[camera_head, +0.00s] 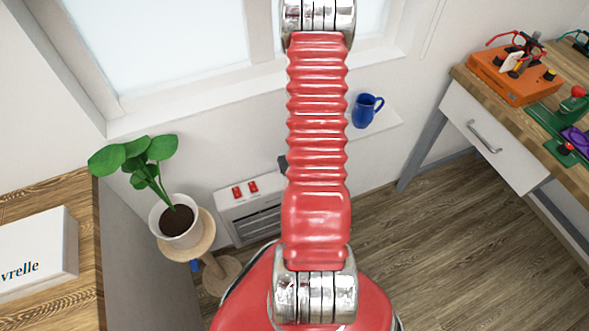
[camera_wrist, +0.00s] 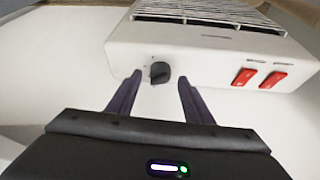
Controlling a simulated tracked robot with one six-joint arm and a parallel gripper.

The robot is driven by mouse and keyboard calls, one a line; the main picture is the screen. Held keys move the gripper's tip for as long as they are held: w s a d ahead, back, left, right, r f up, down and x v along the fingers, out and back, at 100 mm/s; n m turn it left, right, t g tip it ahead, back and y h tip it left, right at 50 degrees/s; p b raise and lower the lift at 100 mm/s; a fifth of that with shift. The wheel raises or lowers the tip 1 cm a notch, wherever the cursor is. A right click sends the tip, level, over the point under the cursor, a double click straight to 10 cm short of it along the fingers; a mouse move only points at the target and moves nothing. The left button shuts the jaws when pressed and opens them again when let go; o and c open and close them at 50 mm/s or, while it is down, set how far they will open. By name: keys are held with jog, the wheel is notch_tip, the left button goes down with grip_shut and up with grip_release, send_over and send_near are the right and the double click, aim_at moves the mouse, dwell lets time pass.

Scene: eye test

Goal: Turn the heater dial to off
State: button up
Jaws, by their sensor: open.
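The white heater (camera_head: 256,208) stands low against the wall below the window in the head view, partly hidden behind my red arm. It also shows in the wrist view (camera_wrist: 205,42), with its dark grille at the top. The black dial (camera_wrist: 160,72) is on the heater's face, left of two red switches. In the head view only a dark edge of it shows beside my arm. My gripper (camera_wrist: 160,78) is open, with one dark finger on each side of the dial. I see gaps between the fingers and the dial. The dial's setting is too small to read.
Two red switches (camera_wrist: 258,78) sit right of the dial. A potted plant (camera_head: 178,222) on a wooden stand is left of the heater. A blue mug (camera_head: 366,110) stands on a small wall shelf. A workbench (camera_head: 490,130) is at right; the wooden floor before it is clear.

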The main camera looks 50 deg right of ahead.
jog(key=shift+x, duration=0.95)
